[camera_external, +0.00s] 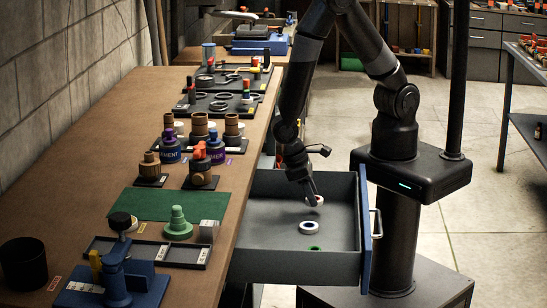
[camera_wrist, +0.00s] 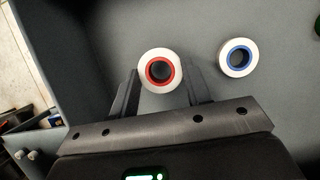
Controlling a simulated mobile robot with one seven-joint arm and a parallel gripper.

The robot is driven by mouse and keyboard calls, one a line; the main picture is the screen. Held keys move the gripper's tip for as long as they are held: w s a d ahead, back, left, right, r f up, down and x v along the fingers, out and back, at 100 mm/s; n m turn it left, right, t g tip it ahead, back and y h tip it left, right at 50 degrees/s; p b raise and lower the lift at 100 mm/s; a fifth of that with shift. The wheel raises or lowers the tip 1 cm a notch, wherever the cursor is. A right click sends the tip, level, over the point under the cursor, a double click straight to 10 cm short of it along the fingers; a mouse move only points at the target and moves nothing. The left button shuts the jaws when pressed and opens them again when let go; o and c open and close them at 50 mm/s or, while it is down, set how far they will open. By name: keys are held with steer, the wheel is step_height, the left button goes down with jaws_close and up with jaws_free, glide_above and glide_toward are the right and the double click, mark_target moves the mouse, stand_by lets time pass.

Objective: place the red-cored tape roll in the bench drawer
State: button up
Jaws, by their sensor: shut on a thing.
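The red-cored tape roll (camera_wrist: 146,72), white with a red inner ring, sits between the fingertips of my gripper (camera_wrist: 160,82) in the wrist view. My gripper is shut on it. In the external view my gripper (camera_external: 311,194) points down inside the open bench drawer (camera_external: 268,216), and the roll (camera_external: 319,201) shows partly behind the fingers. I cannot tell whether the roll touches the drawer floor. The drawer is pulled out to the right from under the bench.
A white blue-cored roll (camera_external: 312,228) lies on the drawer floor, also seen in the wrist view (camera_wrist: 237,57). A green-cored roll (camera_external: 315,248) lies nearer the camera. The bench top (camera_external: 205,258) holds bottles, trays and a green mat (camera_external: 150,204). The drawer's left part is bare.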

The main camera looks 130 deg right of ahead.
steer(key=shift+f, duration=1.6)
steer(key=shift+f, duration=0.1)
steer(key=o, duration=1)
steer(key=shift+c, duration=0.2)
steer(key=v, duration=1.1)
step_height(320, 180, up, 17)
steer(key=n+t+h, duration=0.2)
steer(key=n+t, duration=0.2)
steer(key=n, duration=0.1)
glide_above(316, 214)
steer(key=w, duration=0.1)
steer(key=s+a+r+n+t+h, duration=0.1)
steer(key=s+r+n+t, duration=0.3)
steer(key=s+r, duration=0.5)
steer(key=shift+a+r+t, duration=0.3)
steer(key=shift+r+t, duration=0.1)
steer(key=shift+r, duration=0.6)
